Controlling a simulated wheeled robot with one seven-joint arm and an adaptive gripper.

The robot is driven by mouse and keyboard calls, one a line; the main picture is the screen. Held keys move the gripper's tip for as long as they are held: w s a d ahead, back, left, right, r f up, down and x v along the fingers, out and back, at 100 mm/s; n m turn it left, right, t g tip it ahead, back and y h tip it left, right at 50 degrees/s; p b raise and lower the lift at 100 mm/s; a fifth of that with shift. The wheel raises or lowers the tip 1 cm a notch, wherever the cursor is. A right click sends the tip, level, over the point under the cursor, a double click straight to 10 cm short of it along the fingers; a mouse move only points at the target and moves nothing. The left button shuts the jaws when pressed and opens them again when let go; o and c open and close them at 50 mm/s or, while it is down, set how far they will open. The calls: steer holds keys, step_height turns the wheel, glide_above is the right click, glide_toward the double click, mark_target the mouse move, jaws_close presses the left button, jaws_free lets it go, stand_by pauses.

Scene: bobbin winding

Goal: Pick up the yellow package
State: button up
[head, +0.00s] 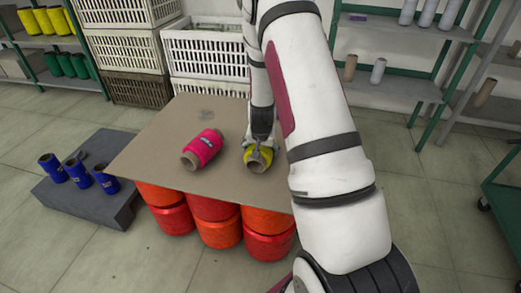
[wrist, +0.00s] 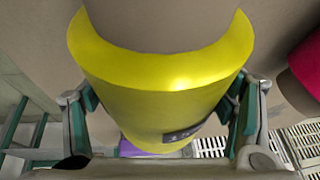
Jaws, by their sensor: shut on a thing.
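The yellow package (head: 262,160) is a bobbin with a brown cardboard core. In the head view it is at the right part of the brown board (head: 165,140), partly hidden by my gripper (head: 258,148) and arm. In the wrist view the yellow package (wrist: 160,90) fills the middle, with a dark label low on its side. My gripper (wrist: 160,120) has a finger on each side of it and is shut on it. I cannot tell whether the package touches the board.
A pink bobbin (head: 203,148) lies left of my gripper on the board. Several red-orange bobbins (head: 218,225) support the board. Blue bobbins (head: 78,172) stand on a grey block (head: 110,205) at left. White crates (head: 205,50) and green-framed shelves (head: 400,85) stand behind.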

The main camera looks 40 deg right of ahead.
steer(key=r, duration=0.2)
steer(key=r+p, duration=0.1)
steer(key=shift+s+r+p, duration=0.2)
steer(key=shift+r+p, duration=0.1)
steer(key=shift+r, duration=0.05)
steer(key=s+a, duration=0.2)
steer(key=s, duration=0.3)
steer(key=s+a+p, duration=0.1)
steer(key=s, duration=0.3)
steer(key=s+a+r+p, duration=0.1)
steer(key=s+a, duration=0.1)
steer(key=s, duration=0.3)
steer(key=shift+s+a, duration=0.3)
steer(key=shift+a, duration=0.05)
steer(key=shift+w, duration=0.15)
